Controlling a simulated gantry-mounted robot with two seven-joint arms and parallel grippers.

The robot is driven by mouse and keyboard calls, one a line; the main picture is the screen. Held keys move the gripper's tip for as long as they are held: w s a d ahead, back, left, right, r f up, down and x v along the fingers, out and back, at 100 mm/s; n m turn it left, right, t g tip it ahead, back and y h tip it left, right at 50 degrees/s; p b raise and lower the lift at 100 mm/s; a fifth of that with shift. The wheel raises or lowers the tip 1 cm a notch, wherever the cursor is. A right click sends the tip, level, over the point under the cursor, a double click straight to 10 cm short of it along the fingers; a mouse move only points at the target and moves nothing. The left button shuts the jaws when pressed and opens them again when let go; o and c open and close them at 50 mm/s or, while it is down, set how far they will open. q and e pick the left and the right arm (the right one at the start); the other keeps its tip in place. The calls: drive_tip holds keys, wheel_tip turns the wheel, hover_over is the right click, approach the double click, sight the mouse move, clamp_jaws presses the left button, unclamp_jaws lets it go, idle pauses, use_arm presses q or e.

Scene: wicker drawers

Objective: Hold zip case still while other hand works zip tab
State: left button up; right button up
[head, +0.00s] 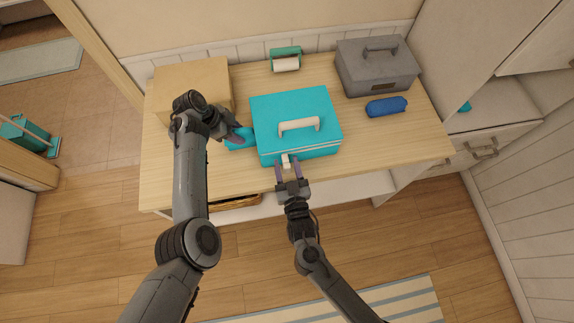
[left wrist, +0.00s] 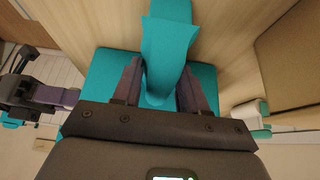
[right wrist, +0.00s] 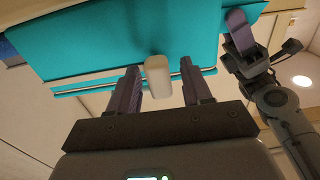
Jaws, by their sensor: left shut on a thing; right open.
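The teal zip case (head: 270,105) lies on the wooden top with a white handle (head: 300,125) on its lid. A teal piece (head: 238,142) sticks out from its left side, and it shows large in the left wrist view (left wrist: 167,50). My left gripper (head: 240,134) is shut on this piece. The white zip tab (head: 286,161) is at the case's front face. My right gripper (head: 287,170) is open at the front, its fingers on either side of the tab. In the right wrist view the tab (right wrist: 158,76) stands between the fingers with gaps beside it.
A tan box (head: 190,78) stands behind my left arm. A grey toolbox (head: 376,68) and a blue pouch (head: 386,106) are at the right. A green holder with a white roll (head: 286,60) is at the back.

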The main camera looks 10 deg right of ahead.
clamp_jaws()
drive_tip(key=shift+d, duration=0.1)
idle(0.3)
use_arm(q)
drive_tip(key=shift+a, duration=0.1)
use_arm(e)
drive_tip(key=d, duration=1.8)
drive_tip(key=shift+w+d, duration=0.15)
drive_tip(key=shift+d, duration=0.05)
drive_tip(key=shift+c, duration=0.5)
unclamp_jaws()
drive_tip(key=shift+d, duration=0.1)
drive_tip(key=shift+o, duration=0.5)
drive_tip(key=s, duration=1.2)
